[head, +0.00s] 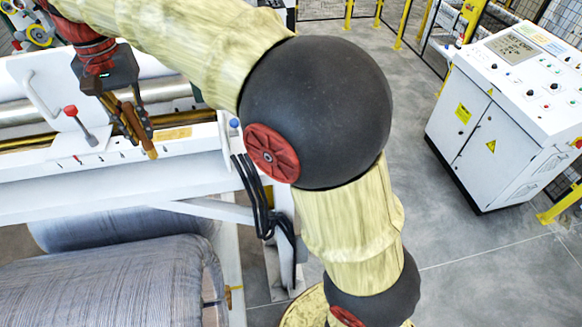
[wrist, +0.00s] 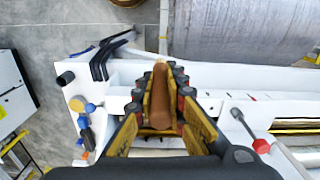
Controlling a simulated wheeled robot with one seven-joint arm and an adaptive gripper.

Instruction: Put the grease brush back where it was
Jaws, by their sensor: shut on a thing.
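The grease brush shows as a brown, orange-tipped stick (head: 140,130) in the head view, pointing down and tilted. It also shows in the wrist view (wrist: 161,92) as a brown handle lying between my fingers. My gripper (head: 128,112) is shut on it, with dark fingers and yellow inner sides; it shows in the wrist view too (wrist: 163,100). The brush is over the white machine beam (head: 100,182); I cannot tell whether it touches it. The bristles are not clearly visible.
A red-knobbed lever (head: 72,112) stands on the beam left of my gripper. Black cables (head: 250,195) hang at the beam's right end. A large wrapped coil (head: 110,285) lies in front. A white control cabinet (head: 490,120) stands at right, with open floor between.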

